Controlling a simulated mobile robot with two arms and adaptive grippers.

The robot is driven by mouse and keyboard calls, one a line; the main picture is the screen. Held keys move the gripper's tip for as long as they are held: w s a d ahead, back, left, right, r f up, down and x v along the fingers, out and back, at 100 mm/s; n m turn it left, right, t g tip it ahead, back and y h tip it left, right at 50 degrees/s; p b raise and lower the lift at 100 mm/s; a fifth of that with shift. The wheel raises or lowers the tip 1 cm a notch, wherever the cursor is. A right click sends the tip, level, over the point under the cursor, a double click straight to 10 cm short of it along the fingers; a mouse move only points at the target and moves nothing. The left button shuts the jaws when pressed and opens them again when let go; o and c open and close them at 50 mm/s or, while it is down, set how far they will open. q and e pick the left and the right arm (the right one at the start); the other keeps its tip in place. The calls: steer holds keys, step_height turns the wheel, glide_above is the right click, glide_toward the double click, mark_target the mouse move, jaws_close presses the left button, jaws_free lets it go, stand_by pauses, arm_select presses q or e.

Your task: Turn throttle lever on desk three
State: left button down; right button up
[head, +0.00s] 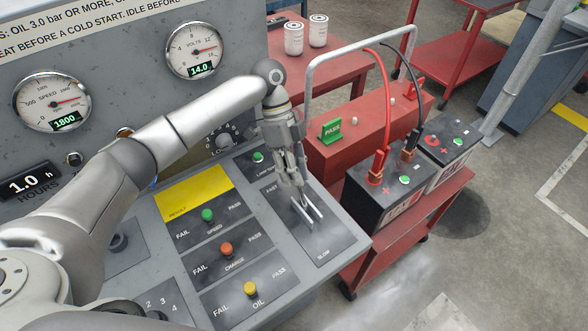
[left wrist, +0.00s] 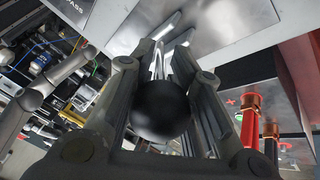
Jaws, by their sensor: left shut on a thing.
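The throttle panel (head: 322,240) is a dark plate marked FAST at the far end and SLOW at the near end, on the right of the grey desk. My left gripper (head: 298,192) reaches down over its middle. In the left wrist view, a round black knob (left wrist: 160,110), seemingly the throttle lever's, sits between the fingers of my left gripper (left wrist: 166,55), which is shut on it. In the head view the gripper hides the knob. Pale metal bars (head: 306,212) show at the plate below the fingers. My right gripper is not in view.
Left of the throttle panel are a yellow RESULT plate (head: 193,193) and green (head: 208,215), orange (head: 226,249) and yellow (head: 250,289) FAIL/PASS switches. The speed gauge (head: 52,101) reads 1800. A red cart (head: 407,215) with batteries (head: 388,197) stands close on the right.

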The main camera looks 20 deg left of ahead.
arm_select(q)
steer(key=shift+w+d+r+p, duration=0.1)
steer(key=shift+w+r+p, duration=0.1)
steer(key=shift+r+p, duration=0.45)
steer(key=shift+f, duration=0.1)
steer(key=c, duration=1.5)
jaws_free()
steer(key=shift+o, duration=0.4)
steer(key=shift+f, duration=0.1)
steer(key=shift+s, duration=0.1)
steer(key=v, duration=1.2)
steer(key=shift+s, duration=0.1)
